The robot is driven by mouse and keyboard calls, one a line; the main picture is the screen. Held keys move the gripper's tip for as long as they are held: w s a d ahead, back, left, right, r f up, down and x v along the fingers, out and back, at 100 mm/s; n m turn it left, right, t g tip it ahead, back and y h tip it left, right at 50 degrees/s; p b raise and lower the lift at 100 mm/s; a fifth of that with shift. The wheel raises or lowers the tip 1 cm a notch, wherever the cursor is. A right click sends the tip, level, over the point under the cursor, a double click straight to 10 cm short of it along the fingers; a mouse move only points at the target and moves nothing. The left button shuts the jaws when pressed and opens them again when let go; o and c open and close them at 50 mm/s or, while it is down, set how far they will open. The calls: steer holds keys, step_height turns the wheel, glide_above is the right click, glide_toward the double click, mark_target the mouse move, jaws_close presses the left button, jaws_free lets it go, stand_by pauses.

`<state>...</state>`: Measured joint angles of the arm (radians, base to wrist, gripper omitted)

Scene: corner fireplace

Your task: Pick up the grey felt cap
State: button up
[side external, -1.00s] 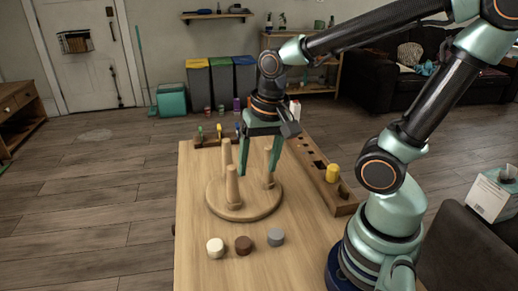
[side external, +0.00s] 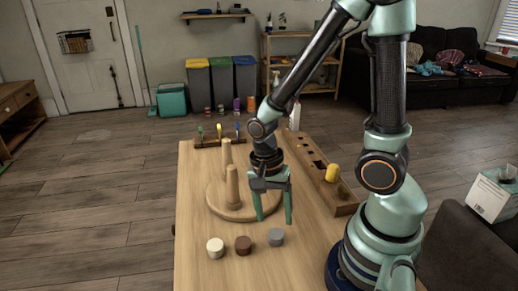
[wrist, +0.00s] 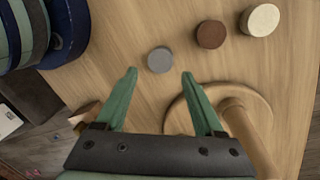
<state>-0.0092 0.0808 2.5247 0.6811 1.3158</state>
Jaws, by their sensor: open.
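The grey felt cap (side external: 275,237) stands on the wooden table near its front, at the right end of a row with a brown cap (side external: 243,245) and a cream cap (side external: 215,248). My gripper (side external: 274,220) is open and empty, pointing down above the table, just behind the grey cap in the side view. In the wrist view the grey cap (wrist: 161,60) lies ahead of the two fingertips (wrist: 159,72), roughly centred between them and apart from both. The brown cap (wrist: 211,34) and cream cap (wrist: 260,20) lie to its right.
A round wooden base (side external: 222,207) with upright pegs stands close behind and left of my gripper; one peg is hidden. A long slotted rack (side external: 340,203) with a yellow piece (side external: 332,172) lies to the right. The table around the caps is clear.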

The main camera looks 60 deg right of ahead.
mark_target(276, 233)
steer(key=shift+s+a+f, duration=0.1)
steer(key=shift+s+f, duration=0.1)
steer(key=shift+f, duration=1.15)
steer(key=shift+s+f, duration=0.15)
steer(key=shift+f, duration=1.2)
steer(key=c, duration=1)
